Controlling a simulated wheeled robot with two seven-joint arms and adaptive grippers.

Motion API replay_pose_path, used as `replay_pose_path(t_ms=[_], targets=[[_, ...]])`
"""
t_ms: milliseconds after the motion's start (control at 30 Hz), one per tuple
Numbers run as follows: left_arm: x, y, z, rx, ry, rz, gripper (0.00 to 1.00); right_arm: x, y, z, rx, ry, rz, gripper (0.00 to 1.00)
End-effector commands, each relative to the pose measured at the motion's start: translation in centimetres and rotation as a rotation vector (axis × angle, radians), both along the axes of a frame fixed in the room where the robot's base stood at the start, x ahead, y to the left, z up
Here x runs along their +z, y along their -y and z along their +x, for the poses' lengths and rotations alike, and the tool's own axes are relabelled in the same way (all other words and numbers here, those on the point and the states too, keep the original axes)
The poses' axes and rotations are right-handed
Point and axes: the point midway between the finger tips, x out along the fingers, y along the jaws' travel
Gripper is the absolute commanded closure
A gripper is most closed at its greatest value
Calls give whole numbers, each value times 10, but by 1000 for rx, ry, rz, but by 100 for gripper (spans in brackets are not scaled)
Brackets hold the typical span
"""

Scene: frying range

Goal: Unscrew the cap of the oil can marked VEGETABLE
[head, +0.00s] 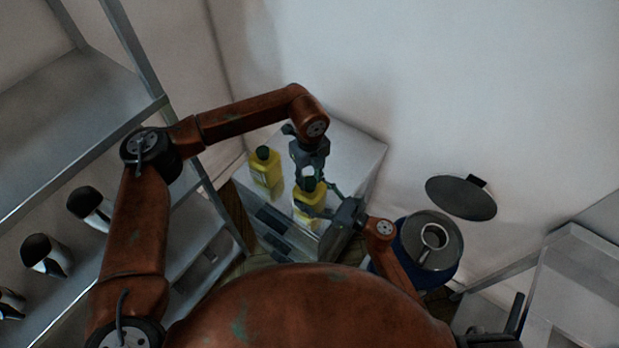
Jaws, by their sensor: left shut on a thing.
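Two yellow oil cans with dark caps stand on a steel cabinet (350,145). The left can (266,172) has its cap on and nothing touches it. The right can (303,212) is upright under my grippers. My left gripper (308,182) comes down from above and is shut on the right can's cap, which it mostly hides. My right gripper (322,203) reaches in from the right at the can's body, with its fingers spread about it. I cannot tell whether they press on the can. The markings on both cans are too small to read.
A steel shelf rack (75,110) with several dark-and-silver containers stands on the left. A blue drum (455,268) with a metal cup (434,237) on it is at the right, below a dark round lid (460,198). A clear-sided unit (580,290) stands far right.

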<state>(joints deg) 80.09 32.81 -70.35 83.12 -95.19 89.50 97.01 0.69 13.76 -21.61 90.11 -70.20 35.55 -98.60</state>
Motion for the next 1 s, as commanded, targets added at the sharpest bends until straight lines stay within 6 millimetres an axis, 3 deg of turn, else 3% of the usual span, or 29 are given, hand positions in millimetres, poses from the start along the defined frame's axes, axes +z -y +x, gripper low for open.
replay_pose_path(t_ms=[100, 267, 1000], targets=[[0, -1, 2, 210, 4, 1, 98, 0, 0, -1, 1, 0, 0, 100], [0, -1, 2, 389, 4, 1, 98, 0, 0, -1, 1, 0, 0, 100], [3, -1, 2, 387, 4, 1, 98, 0, 0, 0, 1, 0, 0, 100]])
